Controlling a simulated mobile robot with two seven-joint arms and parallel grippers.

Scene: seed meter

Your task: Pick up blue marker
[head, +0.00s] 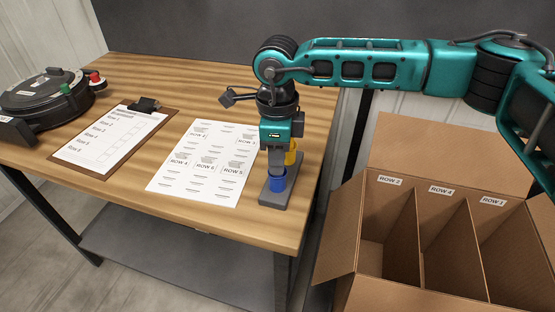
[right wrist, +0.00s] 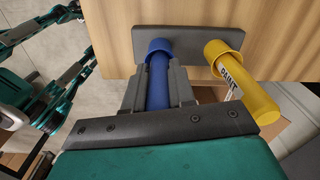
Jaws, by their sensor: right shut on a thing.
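The blue marker (right wrist: 158,85) stands upright with its wide blue end (head: 277,181) down at a dark grey stand (head: 275,196) near the table's right front corner. My right gripper (head: 277,160) points down from above and is shut on the blue marker, with one finger on each side of it in the right wrist view (right wrist: 158,92). I cannot tell whether the blue end still touches the stand. A yellow marker (right wrist: 250,85) stands beside it in the same stand, and partly shows behind the gripper in the head view (head: 292,156). My left gripper is not in view.
A sheet of row labels (head: 205,165) lies left of the stand, with a clipboard (head: 112,145) beyond it. A round black device (head: 42,95) sits at the far left. An open cardboard box (head: 430,235) with row-labelled compartments stands right of the table (head: 210,220).

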